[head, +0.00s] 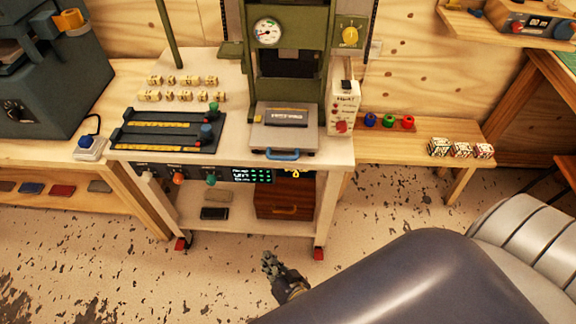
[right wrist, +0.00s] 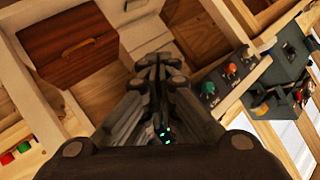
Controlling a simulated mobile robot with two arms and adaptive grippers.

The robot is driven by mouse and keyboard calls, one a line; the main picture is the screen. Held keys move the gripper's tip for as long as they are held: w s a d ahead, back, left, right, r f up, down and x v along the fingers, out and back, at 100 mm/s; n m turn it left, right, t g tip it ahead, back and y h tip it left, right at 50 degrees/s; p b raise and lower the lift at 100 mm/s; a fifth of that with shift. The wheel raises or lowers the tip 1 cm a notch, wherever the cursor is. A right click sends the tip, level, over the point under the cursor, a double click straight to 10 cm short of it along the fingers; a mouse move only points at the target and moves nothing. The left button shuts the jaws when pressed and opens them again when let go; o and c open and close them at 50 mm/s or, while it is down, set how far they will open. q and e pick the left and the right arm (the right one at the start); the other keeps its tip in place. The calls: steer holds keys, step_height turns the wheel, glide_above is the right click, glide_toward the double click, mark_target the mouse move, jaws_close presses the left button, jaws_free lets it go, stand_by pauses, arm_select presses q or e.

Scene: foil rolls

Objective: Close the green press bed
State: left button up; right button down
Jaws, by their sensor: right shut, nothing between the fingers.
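The green press (head: 290,48) stands on the cart in the head view, with a round gauge on its top. Its bed (head: 268,137) is a grey plate that sticks out at the front of the frame toward the cart's front edge. A dark block with lettering (head: 287,117) lies on the bed. A blue handle (head: 283,154) is on the bed's front. My right gripper (head: 268,262) is shut and empty, low in front of the cart and apart from the handle. Its shut fingers also show in the right wrist view (right wrist: 160,63). My left gripper is out of view.
The cart top (head: 330,150) holds a black rail fixture (head: 165,133) and several small stamped blocks. A white control box (head: 342,108) stands right of the press. A wooden drawer (head: 285,198) is below. Open floor lies before the cart.

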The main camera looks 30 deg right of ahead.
steer(key=w+d+r+m+h, duration=0.1)
steer(key=d+r+m+h, duration=0.15)
steer(key=r+m, duration=0.45)
steer(key=d+r+m+h, duration=0.2)
steer(key=r+m+h, duration=0.25)
steer(key=r, duration=0.55)
steer(key=w+d+r+m+h, duration=0.1)
steer(key=d+r+m+h, duration=0.15)
steer(key=r+m, duration=0.5)
steer(key=p, duration=0.2)
glide_toward(292, 125)
steer(key=s+a+f, duration=0.3)
steer(key=s, duration=0.1)
steer(key=shift+s+f, duration=0.15)
steer(key=shift+f, duration=0.1)
steer(key=shift+n+t, duration=0.3)
steer(key=r+x, duration=0.1)
steer(key=x, duration=0.4)
steer(key=r+x, duration=0.1)
steer(key=x, duration=0.5)
steer(key=d+r+x, duration=0.1)
steer(key=x, duration=0.4)
steer(key=shift+w+r+p, duration=0.1)
steer(key=shift+w+p, duration=0.2)
steer(key=shift+p, duration=0.05)
steer(key=shift+w+d+r, duration=0.1)
steer(key=shift+d+r, duration=0.05)
steer(key=shift+r, duration=0.05)
steer(key=shift+r, duration=0.15)
